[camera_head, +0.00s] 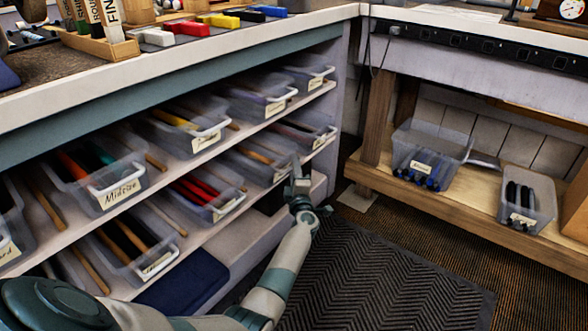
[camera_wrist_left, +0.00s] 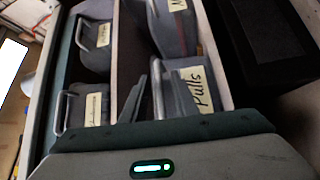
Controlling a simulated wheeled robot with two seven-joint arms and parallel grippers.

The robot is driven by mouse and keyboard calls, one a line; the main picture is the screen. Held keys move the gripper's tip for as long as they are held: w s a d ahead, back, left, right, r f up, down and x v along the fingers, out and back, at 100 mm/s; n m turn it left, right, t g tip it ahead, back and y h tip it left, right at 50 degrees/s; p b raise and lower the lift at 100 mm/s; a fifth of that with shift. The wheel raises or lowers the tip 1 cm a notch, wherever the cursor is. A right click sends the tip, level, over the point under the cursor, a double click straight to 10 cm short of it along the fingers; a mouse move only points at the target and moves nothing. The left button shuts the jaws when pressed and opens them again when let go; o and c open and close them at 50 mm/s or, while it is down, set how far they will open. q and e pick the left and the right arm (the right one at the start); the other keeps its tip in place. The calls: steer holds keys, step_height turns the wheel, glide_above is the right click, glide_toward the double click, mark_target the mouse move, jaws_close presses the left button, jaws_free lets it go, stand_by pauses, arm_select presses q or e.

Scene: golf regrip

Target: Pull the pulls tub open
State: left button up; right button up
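The pulls tub (camera_wrist_left: 188,92) is a translucent grey tub with a cream label reading "Pulls" in the left wrist view. In the head view it appears to be the lower-shelf tub (camera_head: 250,160) just left of my left gripper (camera_head: 298,172), with a wooden stick over it. The tub sits in its row on the shelf. My left gripper stands in front of the tub's label end. In the left wrist view its dark fingers (camera_wrist_left: 147,98) show a narrow gap with nothing seen between them, apparently short of the tub's front. My right gripper is not in view.
A tub labelled "Midsize" (camera_head: 108,185) and other tubs fill both shelves. A tub of red grips (camera_head: 208,195) is left of the pulls tub. The worktop edge (camera_head: 200,55) overhangs them. A dark floor mat (camera_head: 370,270) leaves free room in front. Two tubs stand on the right bench shelf.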

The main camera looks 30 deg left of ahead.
arm_select(q)
steer(key=shift+w+a, duration=0.25)
jaws_close()
stand_by(1.4)
